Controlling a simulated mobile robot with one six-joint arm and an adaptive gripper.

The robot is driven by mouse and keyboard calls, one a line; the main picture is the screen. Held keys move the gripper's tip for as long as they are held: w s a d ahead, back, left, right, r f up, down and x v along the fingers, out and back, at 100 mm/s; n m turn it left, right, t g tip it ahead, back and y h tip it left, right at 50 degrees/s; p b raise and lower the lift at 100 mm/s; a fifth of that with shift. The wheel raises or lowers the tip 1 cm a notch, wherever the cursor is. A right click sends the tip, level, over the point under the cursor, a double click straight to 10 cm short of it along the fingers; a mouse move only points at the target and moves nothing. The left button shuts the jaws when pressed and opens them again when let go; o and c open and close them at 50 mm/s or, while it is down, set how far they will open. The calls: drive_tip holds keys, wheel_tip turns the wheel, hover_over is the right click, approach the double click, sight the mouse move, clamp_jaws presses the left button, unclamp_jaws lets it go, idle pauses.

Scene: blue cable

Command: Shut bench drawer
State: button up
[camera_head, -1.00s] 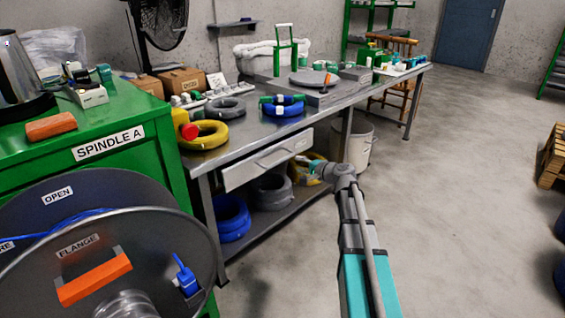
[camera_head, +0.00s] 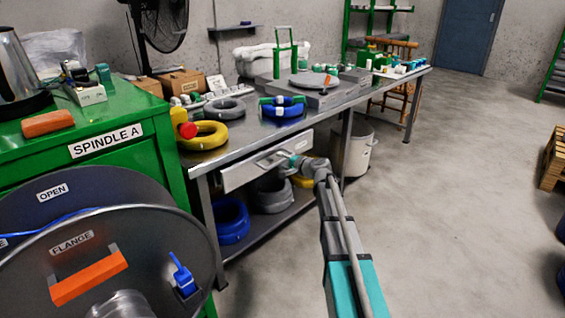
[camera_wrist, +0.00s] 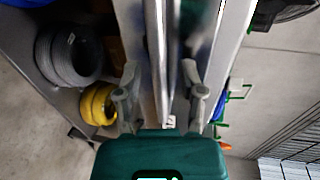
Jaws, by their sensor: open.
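The bench drawer (camera_head: 240,175) has a pale grey front with a bar handle and sits under the left part of the metal workbench top. How far it stands out is hard to tell in the head view. My gripper (camera_head: 280,157) is at the drawer front, by the handle's right part. In the wrist view, the two fingers of my gripper (camera_wrist: 160,72) are apart, with the long metal handle bar (camera_wrist: 156,50) running between them. Contact between fingers and bar cannot be made out. The gripper hides part of the handle in the head view.
The metal workbench (camera_head: 225,150) carries cable coils and tools. Its lower shelf holds blue (camera_head: 231,220) and grey (camera_head: 273,194) coils. A white bin (camera_head: 356,152) stands beneath it. The green cabinet (camera_head: 120,160) and large cable reel (camera_head: 90,250) are at left.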

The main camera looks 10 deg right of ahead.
sight(276, 157)
clamp_jaws()
drive_tip(key=shift+r+x, duration=0.25)
drive_tip(key=shift+x, duration=0.8)
drive_tip(key=shift+r+x, duration=0.2)
drive_tip(key=shift+x, duration=0.9)
drive_tip(key=shift+w, duration=0.1)
unclamp_jaws()
